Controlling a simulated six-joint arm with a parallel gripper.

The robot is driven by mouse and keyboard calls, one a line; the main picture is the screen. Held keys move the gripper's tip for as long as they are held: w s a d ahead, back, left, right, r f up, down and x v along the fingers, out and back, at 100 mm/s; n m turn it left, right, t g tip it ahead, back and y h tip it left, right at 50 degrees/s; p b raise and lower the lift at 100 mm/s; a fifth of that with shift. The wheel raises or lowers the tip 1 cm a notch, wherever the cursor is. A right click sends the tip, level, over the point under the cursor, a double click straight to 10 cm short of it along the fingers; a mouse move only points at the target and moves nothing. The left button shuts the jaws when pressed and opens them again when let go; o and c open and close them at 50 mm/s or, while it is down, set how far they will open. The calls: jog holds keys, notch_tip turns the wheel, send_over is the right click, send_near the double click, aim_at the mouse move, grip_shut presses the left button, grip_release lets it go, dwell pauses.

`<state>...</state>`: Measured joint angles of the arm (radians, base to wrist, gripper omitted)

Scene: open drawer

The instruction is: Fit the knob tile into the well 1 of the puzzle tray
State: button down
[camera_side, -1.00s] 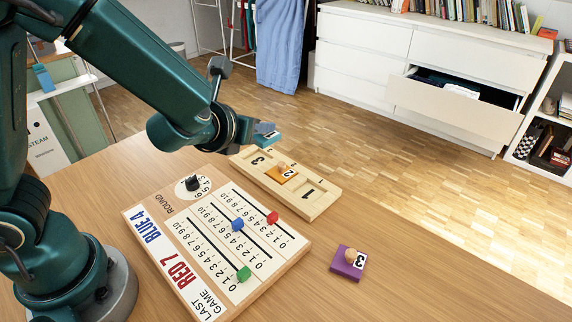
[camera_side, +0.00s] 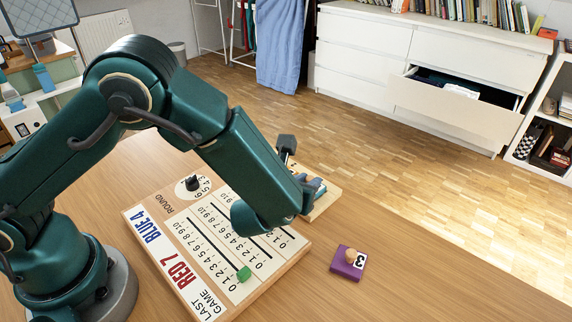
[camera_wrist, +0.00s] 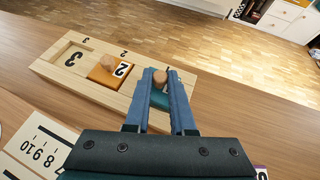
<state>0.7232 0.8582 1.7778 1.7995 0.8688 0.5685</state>
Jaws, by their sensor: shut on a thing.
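My gripper (camera_wrist: 161,76) is shut on the round wooden knob (camera_wrist: 160,78) of a teal tile (camera_wrist: 159,99), seen between the fingers in the wrist view. The tile is over the right end of the wooden puzzle tray (camera_wrist: 45,69), where well 1 lies; the fingers hide much of both. I cannot tell whether the tile is above the well or inside it. In the side view my gripper (camera_side: 308,186) and arm cover most of the tray (camera_side: 326,203). An orange tile 2 (camera_wrist: 101,75) sits in the middle well. The well marked 3 (camera_wrist: 72,55) is empty.
A scoreboard (camera_side: 163,247) with coloured pegs lies beside the tray, under my forearm. A purple tile 3 (camera_side: 342,268) with a knob lies on the table to the right. The table around that tile is clear. An open drawer (camera_side: 455,105) stands far behind.

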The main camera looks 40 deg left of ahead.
jog(key=shift+f, duration=0.3)
jog(key=shift+f, duration=0.1)
jog(key=c, duration=0.8)
grip_release()
jog(key=shift+o, duration=0.2)
